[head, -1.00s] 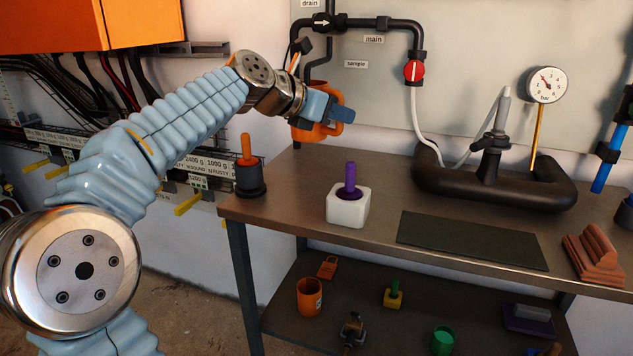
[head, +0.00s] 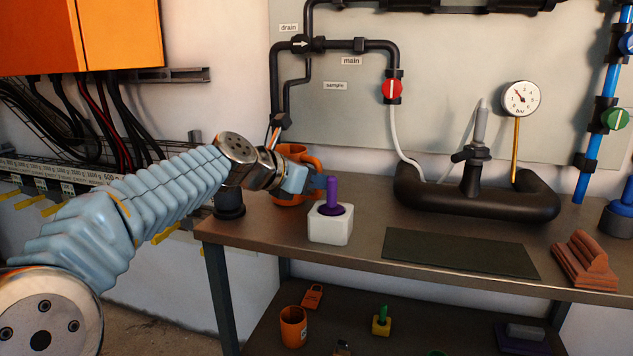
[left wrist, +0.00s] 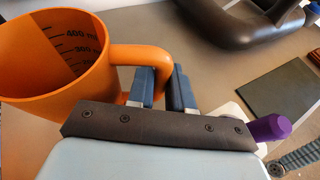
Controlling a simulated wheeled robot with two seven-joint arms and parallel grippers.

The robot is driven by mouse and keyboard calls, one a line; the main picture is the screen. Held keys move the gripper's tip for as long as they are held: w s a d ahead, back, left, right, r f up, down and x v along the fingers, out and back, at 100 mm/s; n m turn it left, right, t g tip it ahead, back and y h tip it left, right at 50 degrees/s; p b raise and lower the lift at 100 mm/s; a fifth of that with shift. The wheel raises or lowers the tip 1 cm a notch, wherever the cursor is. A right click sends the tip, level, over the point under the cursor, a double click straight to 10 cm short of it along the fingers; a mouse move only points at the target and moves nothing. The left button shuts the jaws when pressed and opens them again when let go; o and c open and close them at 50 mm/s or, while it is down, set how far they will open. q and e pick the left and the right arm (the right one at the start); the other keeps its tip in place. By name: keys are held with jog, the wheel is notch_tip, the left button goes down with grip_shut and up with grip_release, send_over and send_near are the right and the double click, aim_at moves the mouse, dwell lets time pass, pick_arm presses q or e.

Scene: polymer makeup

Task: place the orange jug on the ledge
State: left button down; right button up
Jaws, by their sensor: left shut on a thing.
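The orange jug (head: 287,198) is upright at the back left of the workbench. In the left wrist view the jug (left wrist: 75,75) shows dark volume marks inside and a loop handle on its right. My left gripper (head: 316,183) is shut on that handle; its dark blue fingers (left wrist: 162,88) show in the left wrist view. The gripper and wrist hide part of the jug in the head view. The jug's base looks low over the bench top (head: 370,225), but I cannot tell whether it touches. I cannot tell which surface is the ledge. My right gripper is not in view.
A white block (head: 330,229) with a purple peg (head: 332,193) stands just right of the gripper. A dark mat (head: 460,254), a black pipe base with a gauge (head: 521,98), and a brown stepped block (head: 585,262) are further right. Pipes run along the back panel.

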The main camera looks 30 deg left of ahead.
pick_arm(q)
jog(key=shift+f, duration=0.15)
jog(key=c, duration=1)
grip_release()
jog(key=shift+s+r, duration=0.15)
jog(key=shift+r, duration=0.1)
jog(key=v, duration=1.1)
jog(key=shift+s+r, duration=0.1)
jog(key=shift+s, duration=0.2)
